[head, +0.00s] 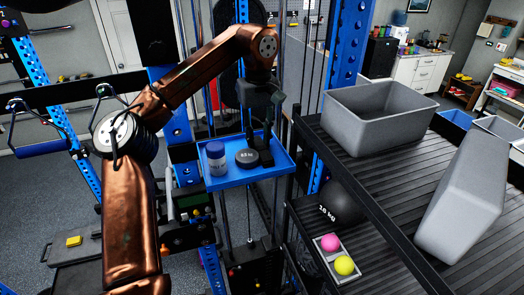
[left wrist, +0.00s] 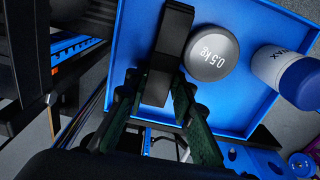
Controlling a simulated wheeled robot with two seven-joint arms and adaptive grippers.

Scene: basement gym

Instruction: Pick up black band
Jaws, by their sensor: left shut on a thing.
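The black band (left wrist: 172,45) shows in the left wrist view as a dark strip between the fingers of my left gripper (left wrist: 158,98). The gripper is shut on it. In the head view, my left gripper (head: 262,128) points down over the blue tray (head: 227,181), and the band (head: 266,157) is at the tray's right part. I cannot tell whether the band still touches the tray. The fingers and dark colours hide part of it. My right gripper is not in view.
On the tray, a round 0.5 kg weight (head: 247,157) sits close beside the band, with a wax jar (head: 216,158) to its left. Blue rack posts (head: 343,45) stand nearby. A grey bin (head: 375,115) and a tilted grey bin (head: 462,200) are on the right-hand shelf.

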